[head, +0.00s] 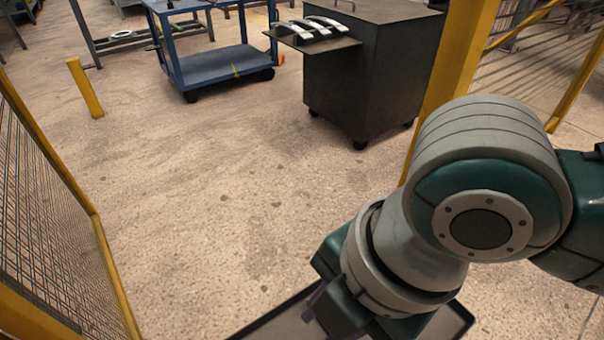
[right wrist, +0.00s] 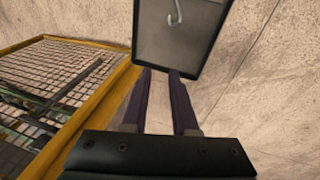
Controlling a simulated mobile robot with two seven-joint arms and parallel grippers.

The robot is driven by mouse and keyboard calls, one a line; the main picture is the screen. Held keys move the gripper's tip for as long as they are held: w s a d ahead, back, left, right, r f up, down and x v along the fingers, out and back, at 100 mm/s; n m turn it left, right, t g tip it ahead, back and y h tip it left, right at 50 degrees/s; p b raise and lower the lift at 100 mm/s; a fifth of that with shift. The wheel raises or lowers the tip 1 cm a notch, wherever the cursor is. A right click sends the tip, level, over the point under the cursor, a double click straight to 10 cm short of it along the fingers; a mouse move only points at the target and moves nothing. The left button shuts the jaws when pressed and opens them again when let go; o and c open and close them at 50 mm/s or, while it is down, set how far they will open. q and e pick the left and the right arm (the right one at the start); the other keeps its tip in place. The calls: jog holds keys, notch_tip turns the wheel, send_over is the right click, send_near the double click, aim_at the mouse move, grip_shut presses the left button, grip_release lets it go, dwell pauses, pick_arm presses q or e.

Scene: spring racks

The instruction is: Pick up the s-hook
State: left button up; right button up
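The s-hook (right wrist: 179,12) is a thin, pale grey hook at the top of the right wrist view. It lies in a dark-rimmed grey tray (right wrist: 208,28), and its upper end is near the frame edge. My right gripper (right wrist: 160,72) is open, with two dark purple fingers apart and nothing between them. In the picture its fingertips are at the tray's near rim, short of the hook. In the head view my right arm covers much of the tray (head: 282,325), and the hook is hidden. My left gripper is not in view.
A yellow-framed mesh fence (head: 60,220) stands at the left. A blue cart (head: 215,65) and a dark wheeled cabinet (head: 370,70) with curved metal pieces (head: 310,28) on its side shelf stand at the back. A yellow post (head: 455,60) is at the right. The middle floor is clear.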

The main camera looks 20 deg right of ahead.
jog(key=w+d+f+n+b, duration=0.1)
jog(key=f+b, duration=0.4)
jog(key=f, duration=0.2)
jog(key=w+d+f+n+h+b, duration=0.1)
jog(key=f+n+b, duration=0.1)
jog(key=f+b, duration=0.3)
jog(key=w+d+f+n+b, duration=0.1)
jog(key=f+b, duration=0.4)
jog(key=f, duration=0.5)
jog(key=shift+d+f+n+g+h+b, duration=0.25)
jog(key=shift+d+n+g+h+b, duration=0.1)
jog(key=shift+d, duration=0.25)
jog(key=f+b, duration=0.1)
jog(key=f, duration=0.1)
jog(key=f+b, duration=0.1)
jog(key=f, duration=0.1)
jog(key=w+f+b, duration=0.1)
jog(key=f+b, duration=0.1)
jog(key=shift+a, duration=0.3)
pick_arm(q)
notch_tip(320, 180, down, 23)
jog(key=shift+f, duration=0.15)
pick_arm(e)
jog(key=shift+r, duration=0.1)
grip_shut()
